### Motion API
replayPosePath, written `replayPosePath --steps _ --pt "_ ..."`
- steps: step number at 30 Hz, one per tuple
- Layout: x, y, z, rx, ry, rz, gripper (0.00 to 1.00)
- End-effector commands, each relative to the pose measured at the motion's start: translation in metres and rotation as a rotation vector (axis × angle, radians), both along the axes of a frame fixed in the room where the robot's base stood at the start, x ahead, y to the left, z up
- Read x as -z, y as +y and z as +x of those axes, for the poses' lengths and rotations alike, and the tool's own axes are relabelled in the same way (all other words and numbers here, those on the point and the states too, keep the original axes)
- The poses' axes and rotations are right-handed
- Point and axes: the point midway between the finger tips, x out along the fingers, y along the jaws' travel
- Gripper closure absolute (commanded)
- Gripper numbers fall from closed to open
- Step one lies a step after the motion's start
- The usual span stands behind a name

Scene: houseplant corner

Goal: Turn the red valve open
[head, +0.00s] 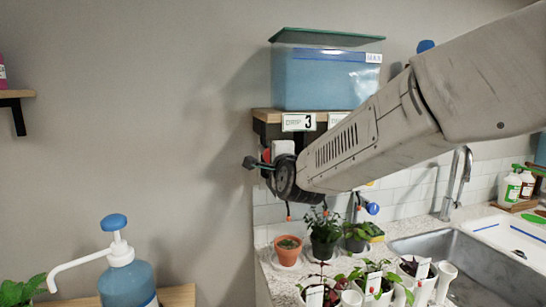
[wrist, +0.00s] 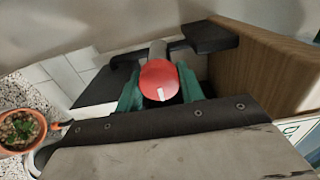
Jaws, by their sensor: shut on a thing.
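The red valve (wrist: 158,80) is a round red knob with a white mark, in the middle of the wrist view. My gripper (wrist: 160,92) has its green fingers on both sides of the knob and is shut on it. In the head view my gripper (head: 256,163) is at the left end of the shelf, below the water tank (head: 325,80). There only a small red bit of the valve (head: 266,155) shows; my arm and gripper hide most of it. The white mark points down in the wrist view; I cannot tell how far the valve is turned.
The wooden shelf (head: 262,115) with a "3" label is close beside my gripper. Below stand a terracotta pot (head: 288,258), dark pots and several white seedling pots. A sink (head: 480,265) is at right, a blue pump bottle (head: 127,280) at lower left.

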Motion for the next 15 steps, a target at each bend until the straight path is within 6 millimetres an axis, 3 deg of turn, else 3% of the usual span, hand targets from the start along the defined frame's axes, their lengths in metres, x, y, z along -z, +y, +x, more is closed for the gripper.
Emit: replayPosePath --steps 14,15 --pt "0.0016 -0.0001 -0.0002 0.000 0.007 0.014 0.85" --pt "0.0016 -0.0002 -0.0001 0.000 0.007 0.014 0.59"
